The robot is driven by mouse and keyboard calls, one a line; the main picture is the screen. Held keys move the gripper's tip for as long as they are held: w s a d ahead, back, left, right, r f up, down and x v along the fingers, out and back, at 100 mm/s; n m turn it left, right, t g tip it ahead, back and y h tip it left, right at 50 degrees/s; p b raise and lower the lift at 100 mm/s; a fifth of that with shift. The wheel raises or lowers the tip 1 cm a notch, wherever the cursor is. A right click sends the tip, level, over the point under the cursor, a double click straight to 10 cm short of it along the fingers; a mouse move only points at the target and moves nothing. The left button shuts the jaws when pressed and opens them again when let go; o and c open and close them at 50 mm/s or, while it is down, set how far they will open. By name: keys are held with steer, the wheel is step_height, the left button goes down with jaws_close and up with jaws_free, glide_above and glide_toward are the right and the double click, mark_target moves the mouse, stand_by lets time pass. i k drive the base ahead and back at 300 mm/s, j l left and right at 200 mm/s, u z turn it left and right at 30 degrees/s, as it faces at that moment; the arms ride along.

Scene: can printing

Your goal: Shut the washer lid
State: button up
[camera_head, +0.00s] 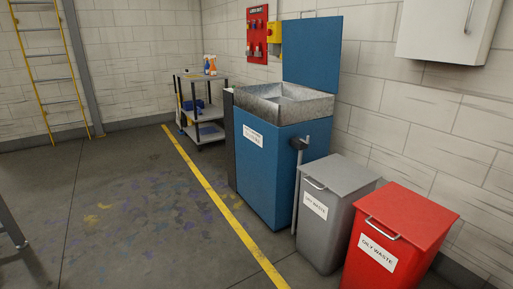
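The washer (267,170) is a blue box-shaped cabinet standing against the wall right of centre, with a white label on its front. Its blue lid (311,51) stands upright at the back, so the washer is open. A grey metal basin (285,101) shows in its top, and I see nothing clear lying in it. My gripper is not in view.
A grey waste bin (327,218) and a red oily waste bin (385,245) stand right of the washer, near me. A cart (203,112) with spray bottles stands behind it. A white wall cabinet (448,30) hangs at upper right.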

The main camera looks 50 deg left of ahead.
mark_target(312, 47)
steer(key=u, duration=1.75)
steer(key=i+j+z, duration=0.15)
steer(key=i, duration=0.4)
steer(key=i+j+z, duration=0.15)
steer(key=i+j, duration=0.3)
steer(key=i, duration=0.05)
